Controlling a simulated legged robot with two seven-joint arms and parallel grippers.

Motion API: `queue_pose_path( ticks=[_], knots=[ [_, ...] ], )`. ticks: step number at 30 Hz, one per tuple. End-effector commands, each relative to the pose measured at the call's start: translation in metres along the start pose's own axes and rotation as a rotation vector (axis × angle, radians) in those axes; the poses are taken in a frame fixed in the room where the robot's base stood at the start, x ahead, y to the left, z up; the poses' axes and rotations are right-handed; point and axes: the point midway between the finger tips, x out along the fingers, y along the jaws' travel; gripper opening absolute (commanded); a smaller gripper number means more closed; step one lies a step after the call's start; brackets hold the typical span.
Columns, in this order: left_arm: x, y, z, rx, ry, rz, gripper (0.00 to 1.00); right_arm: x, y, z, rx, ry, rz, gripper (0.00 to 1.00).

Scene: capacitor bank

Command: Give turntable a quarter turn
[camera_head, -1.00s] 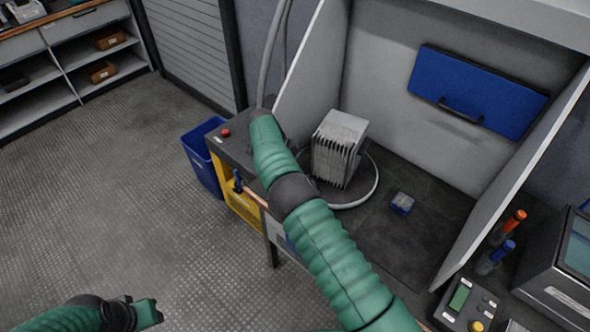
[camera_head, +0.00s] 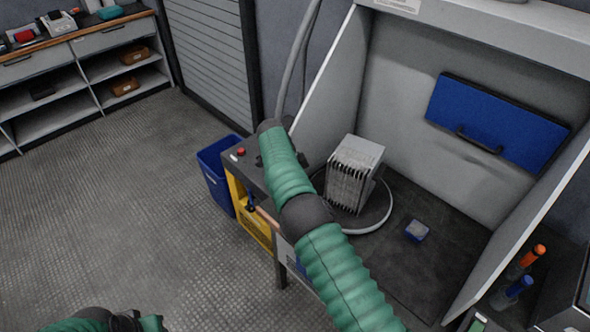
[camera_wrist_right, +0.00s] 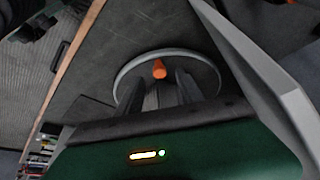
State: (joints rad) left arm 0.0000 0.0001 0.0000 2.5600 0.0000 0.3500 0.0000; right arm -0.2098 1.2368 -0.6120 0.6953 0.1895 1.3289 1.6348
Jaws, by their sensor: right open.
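The turntable (camera_head: 377,222) is a round plate with a pale rim on the dark bench floor inside the grey booth. A grey finned block (camera_head: 352,172) stands upright on it. The turntable (camera_wrist_right: 121,76) also shows in the right wrist view, with an orange peg (camera_wrist_right: 159,68) standing up near its far rim. My right gripper (camera_wrist_right: 158,80) is open, its dark fingers over the plate on either side of the peg; I cannot tell whether they touch it. My right forearm hides this gripper in the head view. My left gripper (camera_head: 135,323) is cut off at the bottom edge.
Grey booth walls (camera_head: 525,232) flank the bench. A blue panel with a handle (camera_head: 498,122) is on the back wall. A red button (camera_head: 240,152) and a blue bin (camera_head: 214,172) are at left. The floor at left is clear.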

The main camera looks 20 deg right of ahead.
Motion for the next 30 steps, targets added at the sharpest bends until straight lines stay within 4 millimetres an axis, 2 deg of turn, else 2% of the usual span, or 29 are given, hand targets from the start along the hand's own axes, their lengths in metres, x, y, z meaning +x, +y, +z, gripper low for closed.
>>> queue_pose_path(
  ticks=[1, 4, 9, 12, 16, 25, 30],
  knots=[
    [-0.002, 0.0, -0.001, 0.0, 0.0, 0.0, 0.36, -0.017, -0.001, 0.0, 0.0, -0.001, -0.005, 0.44],
    [-0.006, 0.0, -0.002, 0.0, 0.0, 0.0, 0.36, -0.048, -0.001, 0.0, -0.001, -0.002, -0.004, 0.44],
    [-0.028, 0.0, -0.007, 0.0, 0.0, 0.0, 0.36, -0.1, -0.002, -0.002, -0.001, 0.0, -0.003, 0.44],
    [-0.046, 0.0, -0.011, 0.0, 0.0, 0.0, 0.36, -0.118, -0.002, -0.003, -0.002, 0.0, 0.001, 0.44],
    [-0.053, 0.0, -0.013, 0.0, 0.0, 0.0, 0.36, -0.125, -0.002, -0.001, -0.001, 0.0, 0.002, 0.44],
    [-0.052, 0.0, -0.012, 0.0, 0.0, 0.0, 0.36, -0.124, -0.002, 0.001, -0.001, 0.0, 0.002, 0.43],
    [-0.049, 0.0, -0.011, 0.0, 0.0, 0.0, 0.36, -0.116, -0.007, -0.012, -0.022, -0.036, -0.012, 0.21]
  ],
)
